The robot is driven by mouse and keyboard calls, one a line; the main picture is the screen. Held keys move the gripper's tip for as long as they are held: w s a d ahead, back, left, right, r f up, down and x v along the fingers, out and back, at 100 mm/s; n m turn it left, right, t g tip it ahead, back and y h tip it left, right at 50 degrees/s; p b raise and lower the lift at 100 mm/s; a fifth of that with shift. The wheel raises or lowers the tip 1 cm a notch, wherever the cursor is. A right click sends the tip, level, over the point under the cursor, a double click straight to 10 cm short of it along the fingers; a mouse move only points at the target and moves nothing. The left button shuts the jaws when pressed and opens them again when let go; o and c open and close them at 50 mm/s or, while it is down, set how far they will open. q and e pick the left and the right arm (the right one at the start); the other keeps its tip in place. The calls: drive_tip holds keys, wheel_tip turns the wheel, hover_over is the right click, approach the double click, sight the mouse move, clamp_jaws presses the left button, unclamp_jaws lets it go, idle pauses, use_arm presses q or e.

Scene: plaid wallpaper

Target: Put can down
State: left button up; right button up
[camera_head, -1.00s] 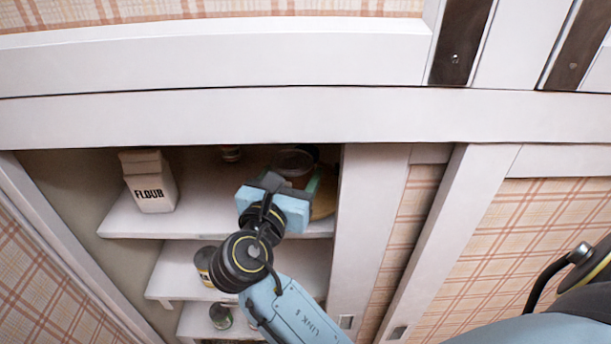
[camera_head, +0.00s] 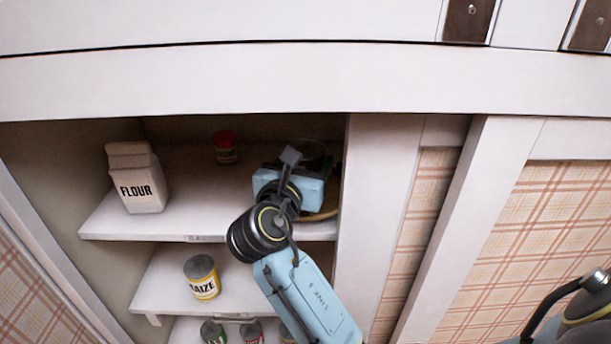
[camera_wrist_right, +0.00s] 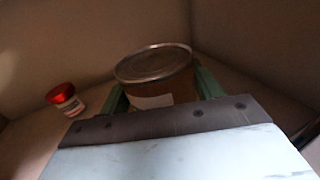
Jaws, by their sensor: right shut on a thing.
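The can (camera_wrist_right: 160,82) shows in the right wrist view as a brownish cylinder with a grey metal lid and a pale label. My right gripper (camera_wrist_right: 158,92) is shut on it, with one green finger on each side. In the head view the right gripper (camera_head: 300,170) reaches into the top shelf of the cupboard at its right side. There the gripper body hides most of the can, and only its dark top (camera_head: 314,150) shows behind. I cannot tell whether the can's base touches the shelf. My left gripper is not in view.
The top shelf (camera_head: 195,205) holds a flour bag (camera_head: 140,180) at left and a red-lidded jar (camera_head: 225,146) at the back. A round tan item (camera_head: 320,216) lies below the gripper. A maize can (camera_head: 202,277) stands one shelf down. The cupboard's door frame (camera_head: 375,220) is close on the right.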

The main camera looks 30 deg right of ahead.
drive_tip(key=shift+f, duration=0.1)
idle(0.3)
drive_tip(key=shift+f+p, duration=0.3)
drive_tip(key=shift+f, duration=0.1)
drive_tip(key=shift+f, duration=0.1)
drive_tip(key=o, duration=1.4)
drive_tip(key=shift+r, duration=0.45)
drive_tip(key=b+v, duration=0.1)
drive_tip(key=v, duration=1.1)
drive_tip(key=shift+r, duration=0.1)
